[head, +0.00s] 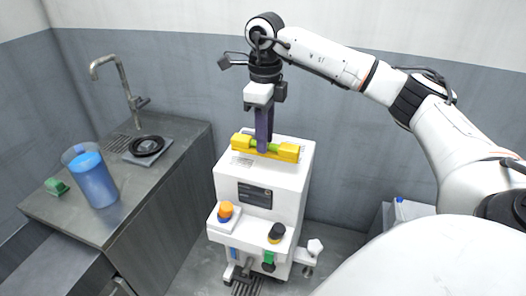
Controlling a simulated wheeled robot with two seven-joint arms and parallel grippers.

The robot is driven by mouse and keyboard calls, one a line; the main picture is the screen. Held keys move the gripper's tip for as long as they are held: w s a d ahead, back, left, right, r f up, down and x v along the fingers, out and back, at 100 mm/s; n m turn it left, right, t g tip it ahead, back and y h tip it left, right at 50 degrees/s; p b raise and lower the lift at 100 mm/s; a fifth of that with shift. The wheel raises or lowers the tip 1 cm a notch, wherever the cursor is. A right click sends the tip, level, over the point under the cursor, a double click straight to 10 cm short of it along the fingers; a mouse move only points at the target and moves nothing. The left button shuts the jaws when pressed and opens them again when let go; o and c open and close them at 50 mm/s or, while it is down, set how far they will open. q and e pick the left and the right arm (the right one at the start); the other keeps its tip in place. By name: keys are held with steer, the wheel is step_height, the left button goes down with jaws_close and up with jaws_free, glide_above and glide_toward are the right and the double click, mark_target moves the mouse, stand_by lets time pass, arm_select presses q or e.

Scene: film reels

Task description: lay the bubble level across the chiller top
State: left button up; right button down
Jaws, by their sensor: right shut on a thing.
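The yellow bubble level (287,153), with a green middle section, lies lengthwise across the white top of the chiller (231,180). It looks level and at the height of the top, but I cannot tell whether it fully rests on it. My right gripper (263,148) points straight down from above and is shut on the level near its middle. Its fingers hide part of the level. My left gripper is not in view.
A grey counter (127,213) at left carries a tap (125,85), a blue-filled jug (95,183), a black reel-like ring (146,146) and a green block (57,187). An orange knob (225,209) and a dark knob (277,231) sit on the chiller's front ledge.

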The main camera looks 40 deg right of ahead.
steer(key=shift+f, duration=2.55)
steer(key=shift+f, duration=0.1)
steer(key=c, duration=1.5)
jaws_free()
steer(key=shift+o, duration=0.2)
